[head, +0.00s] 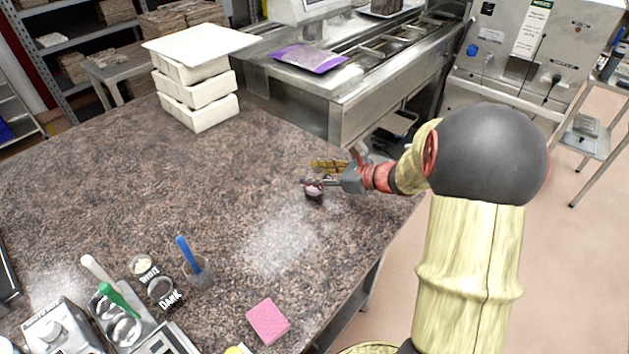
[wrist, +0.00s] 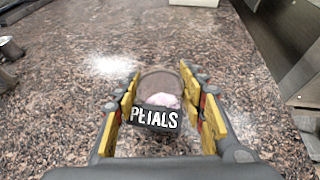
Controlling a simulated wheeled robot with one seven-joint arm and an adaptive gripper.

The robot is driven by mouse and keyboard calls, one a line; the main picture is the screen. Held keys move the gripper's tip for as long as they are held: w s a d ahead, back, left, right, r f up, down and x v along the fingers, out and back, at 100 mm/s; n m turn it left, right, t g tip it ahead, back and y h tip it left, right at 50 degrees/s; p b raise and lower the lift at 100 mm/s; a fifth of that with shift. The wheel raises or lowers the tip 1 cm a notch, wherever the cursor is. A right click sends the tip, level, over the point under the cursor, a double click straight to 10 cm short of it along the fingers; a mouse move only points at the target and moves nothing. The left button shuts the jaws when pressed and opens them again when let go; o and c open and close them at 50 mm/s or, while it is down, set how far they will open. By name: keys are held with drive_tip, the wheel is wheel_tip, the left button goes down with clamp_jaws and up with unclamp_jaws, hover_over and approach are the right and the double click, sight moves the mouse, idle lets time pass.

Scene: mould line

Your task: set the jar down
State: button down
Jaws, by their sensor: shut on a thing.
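The jar (wrist: 157,117) is small, with a dark label reading "PETALS" and pale pink contents. In the wrist view it sits between the two yellow-padded fingers of my gripper (wrist: 160,108). In the head view the jar (head: 314,192) is at the tip of my gripper (head: 318,182), over the right part of the speckled brown stone table (head: 200,150). My gripper is shut on the jar. The jar looks upright and close to the table top. I cannot tell whether its base touches the surface.
A pink sponge (head: 267,321), a cup with a blue-handled tool (head: 197,270) and labelled jars (head: 160,291) stand nearer. White stacked boxes (head: 197,98) stand at the back. The table's right edge is close to my gripper.

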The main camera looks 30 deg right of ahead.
drive_tip(key=shift+f, duration=0.8)
drive_tip(key=c, duration=1)
unclamp_jaws()
drive_tip(key=shift+o, duration=0.2)
